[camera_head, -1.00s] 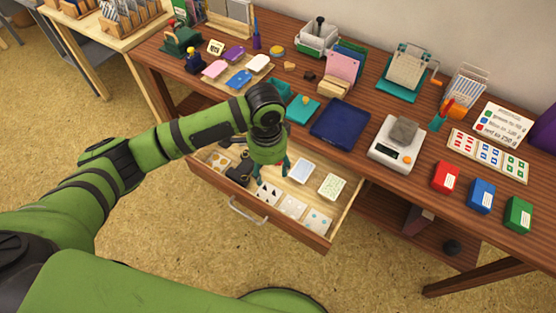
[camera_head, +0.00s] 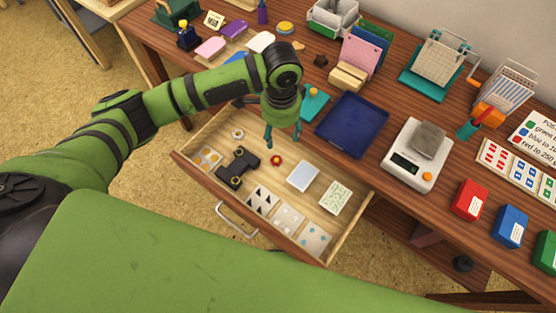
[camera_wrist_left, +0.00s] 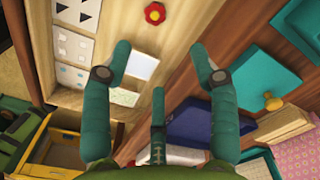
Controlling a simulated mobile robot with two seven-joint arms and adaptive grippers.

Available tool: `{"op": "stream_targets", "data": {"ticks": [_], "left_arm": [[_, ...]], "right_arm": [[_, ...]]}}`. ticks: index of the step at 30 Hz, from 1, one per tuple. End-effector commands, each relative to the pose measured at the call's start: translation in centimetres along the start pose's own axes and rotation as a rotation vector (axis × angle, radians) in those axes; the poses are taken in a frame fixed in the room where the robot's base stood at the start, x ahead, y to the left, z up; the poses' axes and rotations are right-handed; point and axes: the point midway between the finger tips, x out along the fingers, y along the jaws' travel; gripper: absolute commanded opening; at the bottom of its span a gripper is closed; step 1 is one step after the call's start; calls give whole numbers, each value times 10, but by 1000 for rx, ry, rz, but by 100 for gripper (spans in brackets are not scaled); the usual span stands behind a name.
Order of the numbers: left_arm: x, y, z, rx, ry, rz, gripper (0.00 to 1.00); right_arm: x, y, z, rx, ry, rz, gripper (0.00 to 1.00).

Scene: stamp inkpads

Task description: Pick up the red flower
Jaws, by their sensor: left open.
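The red flower (camera_head: 277,160) is a small red piece with a yellow centre, lying on the wooden floor of the open drawer (camera_head: 205,180). It also shows at the top of the left wrist view (camera_wrist_left: 154,13), beyond my fingertips. My left gripper (camera_head: 283,138) is above the back part of the drawer, with its teal fingers pointing down, slightly behind the flower in the head view. The fingers are spread and empty in the left wrist view (camera_wrist_left: 162,55), apart from the flower. My right gripper is not in view.
A black device (camera_head: 238,168) lies left of the flower, and a pale blue card (camera_head: 302,175) lies to its right. Several patterned cards line the drawer's front. Behind the drawer, a dark blue tray (camera_head: 352,125) and a scale (camera_head: 415,155) stand on the desk.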

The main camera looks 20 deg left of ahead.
Motion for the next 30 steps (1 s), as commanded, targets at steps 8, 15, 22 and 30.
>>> {"op": "stream_targets", "data": {"ticks": [8,15,22,30], "left_arm": [[50,0,0,0,1,-1,60],[66,0,2,-1,-2,2,60],[96,2,12,-2,-5,1,60],[121,2,12,0,1,-1,60]], "right_arm": [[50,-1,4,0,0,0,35],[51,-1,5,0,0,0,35],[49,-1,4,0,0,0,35],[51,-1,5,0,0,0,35]]}}
